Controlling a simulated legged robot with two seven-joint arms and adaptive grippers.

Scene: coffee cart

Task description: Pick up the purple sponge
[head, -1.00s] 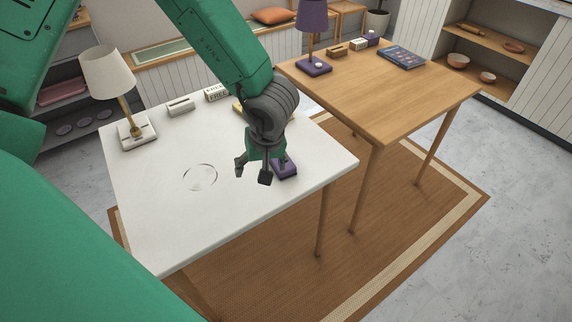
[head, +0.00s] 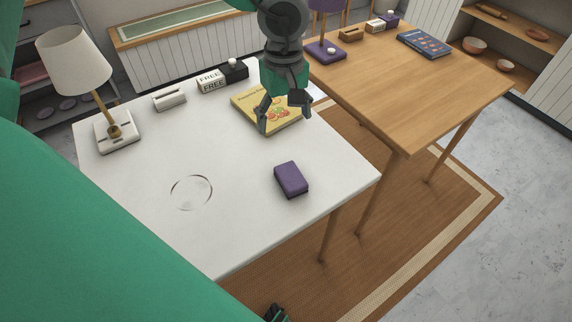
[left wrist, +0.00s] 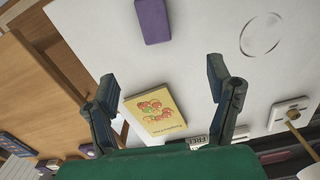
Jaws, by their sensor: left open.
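The purple sponge (head: 291,179) lies flat on the white table (head: 150,215), near its right edge. It also shows in the left wrist view, at the top (left wrist: 153,20). My left gripper (head: 284,116) is open and empty above the yellow book (head: 255,97), on the far side of the sponge and apart from it.
A white lamp (head: 115,130), a small pale holder (head: 170,99) and "FREE" blocks (head: 211,79) stand along the back and left. A circular mark (head: 191,192) is on the table. A wooden table (head: 440,85) with a purple lamp and blue book stands right. Table around the sponge is clear.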

